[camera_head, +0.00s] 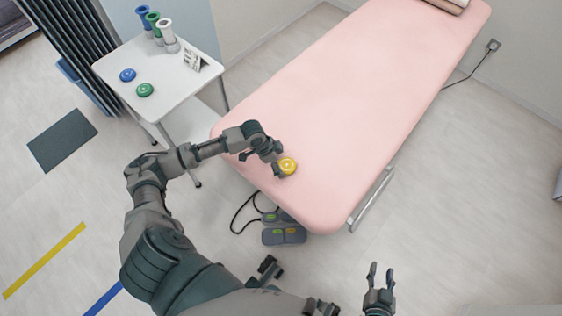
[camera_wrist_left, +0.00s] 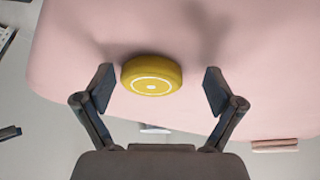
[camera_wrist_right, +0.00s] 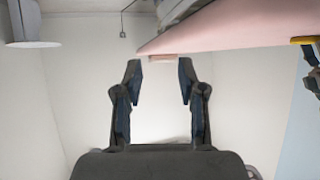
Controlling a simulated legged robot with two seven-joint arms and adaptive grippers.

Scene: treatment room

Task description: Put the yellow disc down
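The yellow disc (camera_head: 288,166) is at the near end of the pink treatment bed (camera_head: 350,85), apparently resting on its top. In the left wrist view the disc (camera_wrist_left: 151,76) lies between the spread fingers of my left gripper (camera_wrist_left: 160,88). It is close to the left finger, with a clear gap to the right finger. In the head view my left gripper (camera_head: 270,160) is just left of the disc, partly over the bed edge. My right gripper (camera_head: 378,277) is open and empty, away from the bed; its parted fingers also show in the right wrist view (camera_wrist_right: 160,85).
A white side table (camera_head: 175,95) stands left of the bed with a blue disc (camera_head: 127,75), a green disc (camera_head: 145,90), several coloured holders (camera_head: 155,25) and a small sign (camera_head: 195,60). A grey foot pedal (camera_head: 284,235) lies below the bed end. The bed's middle is clear.

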